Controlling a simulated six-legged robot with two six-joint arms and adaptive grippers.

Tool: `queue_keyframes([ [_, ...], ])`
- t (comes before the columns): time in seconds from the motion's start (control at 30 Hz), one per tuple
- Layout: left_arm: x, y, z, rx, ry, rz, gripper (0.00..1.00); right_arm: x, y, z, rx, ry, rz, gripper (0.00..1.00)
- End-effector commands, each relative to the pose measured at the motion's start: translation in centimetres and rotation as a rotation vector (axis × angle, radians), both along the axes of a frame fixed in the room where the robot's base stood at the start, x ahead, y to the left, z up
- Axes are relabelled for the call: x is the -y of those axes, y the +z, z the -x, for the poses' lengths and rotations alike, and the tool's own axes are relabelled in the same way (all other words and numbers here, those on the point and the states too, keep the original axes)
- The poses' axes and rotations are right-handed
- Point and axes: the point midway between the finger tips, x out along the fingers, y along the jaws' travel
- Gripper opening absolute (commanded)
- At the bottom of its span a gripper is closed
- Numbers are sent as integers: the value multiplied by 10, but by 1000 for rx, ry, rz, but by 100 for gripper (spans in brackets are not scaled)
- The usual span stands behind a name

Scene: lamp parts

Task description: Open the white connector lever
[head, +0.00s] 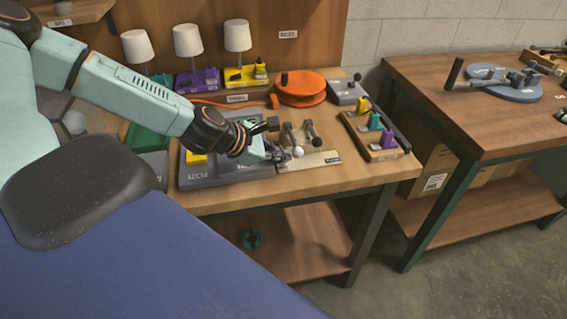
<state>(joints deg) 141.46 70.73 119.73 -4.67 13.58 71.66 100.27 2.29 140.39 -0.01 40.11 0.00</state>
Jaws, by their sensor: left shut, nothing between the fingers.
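My left gripper (280,154) reaches in from the left over the workbench and is shut and empty. Its tips are close to a small white ball-like knob (298,152), which looks like the end of the white connector lever. I cannot tell whether they touch or how far the lever is turned. Two dark-tipped levers (312,132) stand just behind and to the right, by a pale labelled strip (322,159). The gripper and wrist hide part of the grey tray (225,178) under them. My right gripper is not in view.
An orange reel (300,88) and a grey box with a black knob (347,92) stand behind. A wooden block with coloured pieces (378,150) is at right. White-shaded lamps (238,36) line the back. A second bench (480,105) stands further right.

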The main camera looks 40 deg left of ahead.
Motion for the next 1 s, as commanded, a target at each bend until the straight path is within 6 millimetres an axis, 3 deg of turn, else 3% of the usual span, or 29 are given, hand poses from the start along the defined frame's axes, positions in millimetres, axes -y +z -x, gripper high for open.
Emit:
queue_keyframes([
  [0.3, 3, -9, -8, 1, 0, -1, 0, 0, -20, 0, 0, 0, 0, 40],
  [1.0, 3, -4, -9, -17, 2, 21, 0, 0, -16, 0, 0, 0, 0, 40],
])
